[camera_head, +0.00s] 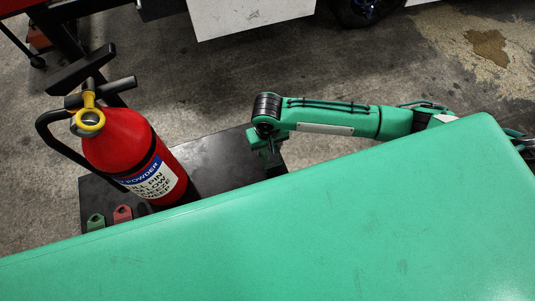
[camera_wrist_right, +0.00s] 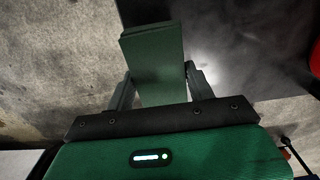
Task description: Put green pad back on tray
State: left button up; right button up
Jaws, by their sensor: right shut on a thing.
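My right gripper (camera_wrist_right: 159,72) is shut on the green pad (camera_wrist_right: 155,45), a flat-sided dark green block that sticks out past the fingertips in the right wrist view. In the head view my right gripper (camera_head: 268,152) points down over the right end of the black tray (camera_head: 222,160). The pad is hard to tell from my green arm there. The tray also shows as a dark surface behind the pad in the right wrist view (camera_wrist_right: 235,35). I cannot tell whether the pad touches it. My left gripper is not in view.
A red fire extinguisher (camera_head: 125,145) stands on the tray's left part. A small green piece (camera_head: 96,222) and a small red piece (camera_head: 122,214) lie at its near left. The tray is bare between extinguisher and gripper. My own green body hides the near side.

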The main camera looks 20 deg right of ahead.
aim_at(267, 148)
jog(key=shift+f, duration=3)
jog(key=o, duration=1)
jog(key=shift+f, duration=0.15)
jog(key=shift+c, duration=0.2)
notch_tip(267, 148, up, 12)
jog(key=shift+r, duration=0.15)
jog(key=shift+a, duration=0.1)
